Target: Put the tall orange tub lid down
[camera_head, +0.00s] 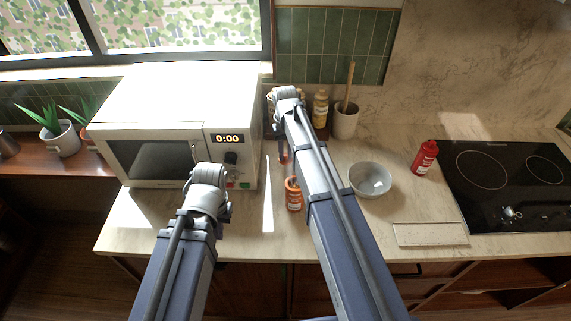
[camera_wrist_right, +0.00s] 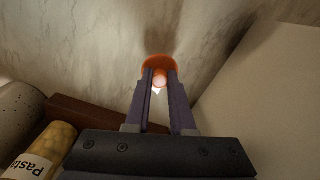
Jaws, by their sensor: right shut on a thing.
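In the right wrist view my right gripper (camera_wrist_right: 159,82) is shut on the orange lid (camera_wrist_right: 158,63), which is held at its fingertips against a backdrop of pale marble. In the head view the right hand hangs beside the microwave's right side, and a sliver of orange (camera_head: 283,154) shows below it. An orange tub (camera_head: 294,196) with a pale label stands upright on the counter, nearer me than the right hand. My left gripper (camera_head: 206,178) is in front of the microwave; its fingers are not clear.
The white microwave (camera_head: 170,100) stands left of the right hand. Right of it are a yellow-capped jar (camera_head: 320,108), a utensil pot (camera_head: 345,122), a grey bowl (camera_head: 371,181), a red bottle (camera_head: 425,158) and the hob (camera_head: 505,190). The front counter (camera_head: 240,232) has free room.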

